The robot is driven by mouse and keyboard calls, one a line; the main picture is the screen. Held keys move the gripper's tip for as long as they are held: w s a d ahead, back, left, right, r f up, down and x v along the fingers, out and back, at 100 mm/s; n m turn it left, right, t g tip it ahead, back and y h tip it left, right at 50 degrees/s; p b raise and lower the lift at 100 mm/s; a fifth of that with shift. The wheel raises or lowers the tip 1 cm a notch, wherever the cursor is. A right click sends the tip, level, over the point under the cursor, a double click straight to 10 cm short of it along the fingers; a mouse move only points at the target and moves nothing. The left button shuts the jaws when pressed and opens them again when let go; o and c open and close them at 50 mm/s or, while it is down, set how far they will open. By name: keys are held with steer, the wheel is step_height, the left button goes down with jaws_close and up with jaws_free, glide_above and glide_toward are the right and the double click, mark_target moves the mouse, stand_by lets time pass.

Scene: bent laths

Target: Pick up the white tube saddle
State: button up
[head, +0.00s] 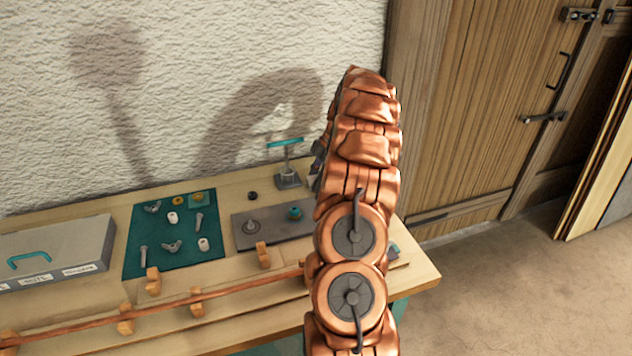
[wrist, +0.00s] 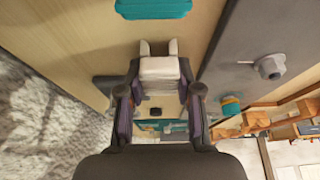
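The white tube saddle (wrist: 159,70) shows in the wrist view as a pale block with two prongs. It sits between the fingertips of my gripper (wrist: 160,84), with a dark finger against each side. My gripper looks shut on it. In the head view my copper arm hides the gripper and the saddle. I cannot tell how high the saddle is above the bench.
A stand with a teal handle (head: 285,142) is close behind my arm. A grey plate (head: 245,235) carries a bolt and a teal knob (head: 294,213). Small parts lie on a teal mat (head: 140,212). A grey case (head: 60,245) and a lath on wooden blocks (head: 230,290) take up the bench's left and front.

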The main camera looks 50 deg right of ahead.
steer(key=c, duration=0.4)
